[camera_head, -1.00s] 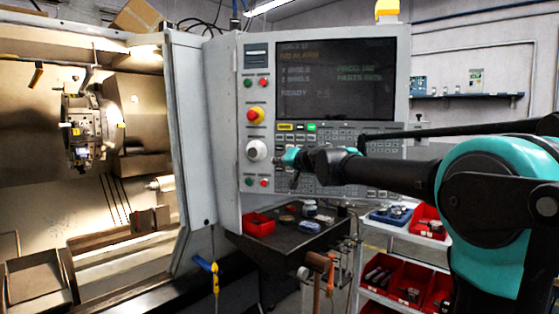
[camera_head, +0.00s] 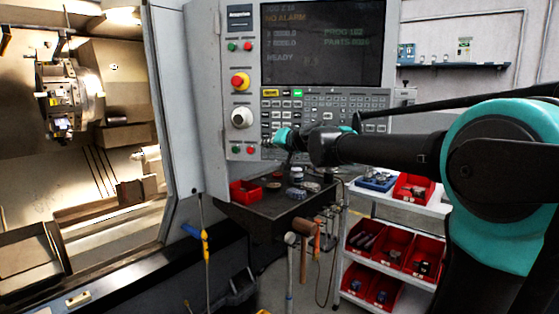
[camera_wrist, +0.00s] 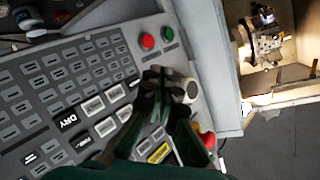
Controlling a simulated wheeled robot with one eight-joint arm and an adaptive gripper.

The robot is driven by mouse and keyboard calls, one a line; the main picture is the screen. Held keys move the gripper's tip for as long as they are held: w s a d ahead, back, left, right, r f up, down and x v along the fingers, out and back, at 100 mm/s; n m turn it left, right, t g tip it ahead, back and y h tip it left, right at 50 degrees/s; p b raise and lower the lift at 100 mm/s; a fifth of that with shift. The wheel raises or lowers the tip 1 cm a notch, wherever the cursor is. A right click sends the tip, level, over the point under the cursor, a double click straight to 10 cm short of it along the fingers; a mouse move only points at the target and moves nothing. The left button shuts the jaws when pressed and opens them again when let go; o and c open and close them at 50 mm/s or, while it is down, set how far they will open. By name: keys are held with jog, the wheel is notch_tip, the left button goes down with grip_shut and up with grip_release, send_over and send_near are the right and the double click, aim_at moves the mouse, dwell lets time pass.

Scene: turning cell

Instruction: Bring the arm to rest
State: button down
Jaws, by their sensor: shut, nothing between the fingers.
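My arm reaches in from the right in the head view, held roughly level. My gripper (camera_head: 272,142) is at its far end, in front of the lower part of the machine's control panel (camera_head: 222,100). In the wrist view my gripper (camera_wrist: 163,72) is shut and empty, with its dark fingers together. Behind the fingers are the panel's keypad (camera_wrist: 62,85), a red button (camera_wrist: 147,41), a green button (camera_wrist: 168,34) and a pale knob (camera_wrist: 190,90). I cannot tell whether the fingertips touch the panel.
Below the panel is a dark tray table (camera_head: 262,207) with a red bin (camera_head: 244,191) and small parts. A white shelf cart (camera_head: 398,199) with red bins stands to its right. The lathe's open interior (camera_head: 100,180) is at left. A hammer (camera_head: 305,228) hangs below the table.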

jog(key=s+d+f+g+h, duration=0.2)
jog(key=s+d+f, duration=0.35)
jog(key=f, duration=0.35)
jog(key=s+d+f+n+g+h, duration=0.1)
jog(key=s+d+f, duration=0.4)
jog(key=f, duration=0.5)
jog(key=s+d+f+g+h, duration=0.2)
jog(key=s+d+f, duration=0.3)
jog(key=f, duration=0.4)
jog(key=s+d+f+m+g+h, duration=0.1)
jog(key=s+d+f+h, duration=0.1)
jog(key=s+d+f, duration=0.3)
jog(key=s+d+f+g+h, duration=0.1)
jog(key=s+d+f+h, duration=0.1)
jog(key=s+d+f, duration=0.4)
jog(key=s+f, duration=0.4)
jog(key=s, duration=0.3)
jog(key=shift+s+d+m+g+h, duration=0.15)
jog(key=shift+d+m+g+h, duration=0.15)
jog(key=shift+m+g, duration=0.1)
jog(key=shift+a+r, duration=0.1)
jog(key=shift+a, duration=0.05)
